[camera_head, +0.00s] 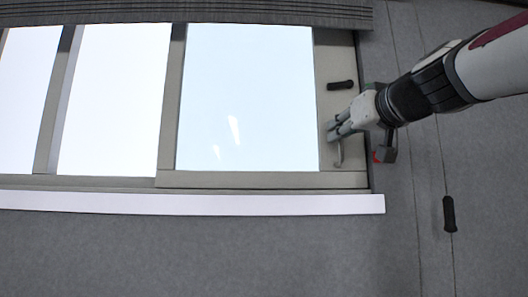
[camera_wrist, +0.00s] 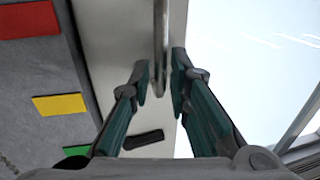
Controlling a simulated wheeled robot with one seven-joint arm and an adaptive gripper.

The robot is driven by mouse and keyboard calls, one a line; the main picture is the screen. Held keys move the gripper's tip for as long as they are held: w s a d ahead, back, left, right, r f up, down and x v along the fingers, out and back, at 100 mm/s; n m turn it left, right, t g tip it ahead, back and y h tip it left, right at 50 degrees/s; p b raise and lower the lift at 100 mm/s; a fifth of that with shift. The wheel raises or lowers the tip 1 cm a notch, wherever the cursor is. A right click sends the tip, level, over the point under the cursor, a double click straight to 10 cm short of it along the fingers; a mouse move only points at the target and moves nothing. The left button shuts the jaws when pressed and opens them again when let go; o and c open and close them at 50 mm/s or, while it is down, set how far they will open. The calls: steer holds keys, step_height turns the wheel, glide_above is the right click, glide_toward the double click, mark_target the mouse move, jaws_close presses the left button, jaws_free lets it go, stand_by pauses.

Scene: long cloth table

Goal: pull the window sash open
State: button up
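The window sash (camera_head: 344,110) has a pale grey-beige frame around a bright pane (camera_head: 245,100) at the right of the window in the head view. A thin metal bar handle (camera_head: 338,158) is on its right stile. My gripper (camera_head: 332,132) is at this stile, partly covering the handle. In the wrist view, the handle bar (camera_wrist: 160,45) runs between the fingertips of my gripper (camera_wrist: 160,80). The fingers stand apart, with a visible gap on each side of the bar, nearer on the right. Whether either finger touches it is hard to tell.
A black grip (camera_head: 341,85) sits on the stile above my gripper. A white sill (camera_head: 200,203) runs below the window. Another black grip (camera_head: 449,213) is on the grey wall at right. Red (camera_wrist: 27,18), yellow (camera_wrist: 59,104) and green patches (camera_wrist: 78,151) show beside the frame.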

steer(key=shift+w+a, duration=0.1)
steer(key=shift+w, duration=0.45)
jaws_close()
